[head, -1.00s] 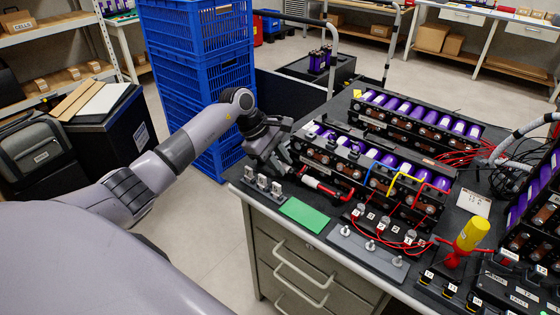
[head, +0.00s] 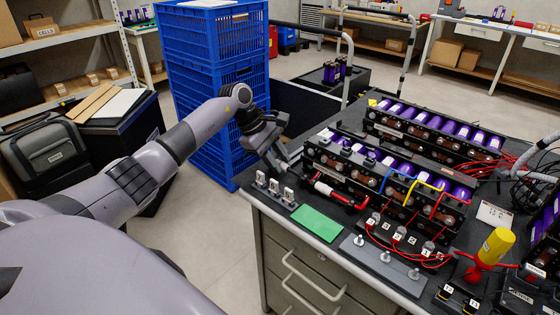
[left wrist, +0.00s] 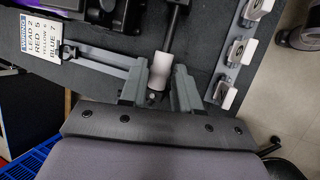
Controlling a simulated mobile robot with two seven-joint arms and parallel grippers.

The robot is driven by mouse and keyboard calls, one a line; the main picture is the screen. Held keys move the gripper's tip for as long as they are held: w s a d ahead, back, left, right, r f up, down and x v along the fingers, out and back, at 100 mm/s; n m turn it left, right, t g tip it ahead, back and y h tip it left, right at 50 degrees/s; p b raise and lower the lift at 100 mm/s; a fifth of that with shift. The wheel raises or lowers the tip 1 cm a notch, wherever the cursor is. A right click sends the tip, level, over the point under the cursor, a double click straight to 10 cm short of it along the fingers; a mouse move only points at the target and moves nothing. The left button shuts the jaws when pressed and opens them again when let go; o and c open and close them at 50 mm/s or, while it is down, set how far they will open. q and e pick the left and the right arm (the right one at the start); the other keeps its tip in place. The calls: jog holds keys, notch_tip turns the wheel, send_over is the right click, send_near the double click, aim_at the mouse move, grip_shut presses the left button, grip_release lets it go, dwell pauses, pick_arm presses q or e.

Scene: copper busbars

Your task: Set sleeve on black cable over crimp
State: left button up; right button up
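The pale sleeve (left wrist: 161,71) sits on the black cable (left wrist: 176,22) in the left wrist view. A small bronze-coloured crimp end (left wrist: 154,98) shows just below it, outside the sleeve. My left gripper (left wrist: 160,74) has one finger on each side of the sleeve, both close against it, and looks shut on it. In the head view my left gripper (head: 282,161) is low over the table's left corner, beside the battery pack; its fingers and the sleeve are too small to make out there. My right gripper is not in view.
A grey holder with upright terminals (head: 273,190) stands near the left gripper. A red cable with a white band (head: 322,187), a green pad (head: 317,222) and a battery pack (head: 375,180) lie to the right. Blue crates (head: 213,70) stand behind. A printed card (left wrist: 36,36) is at left.

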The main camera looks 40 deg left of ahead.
pick_arm(q)
jog(key=shift+o, duration=1)
jog(key=shift+r, duration=0.1)
jog(key=v, duration=0.7)
jog(key=shift+a, duration=0.15)
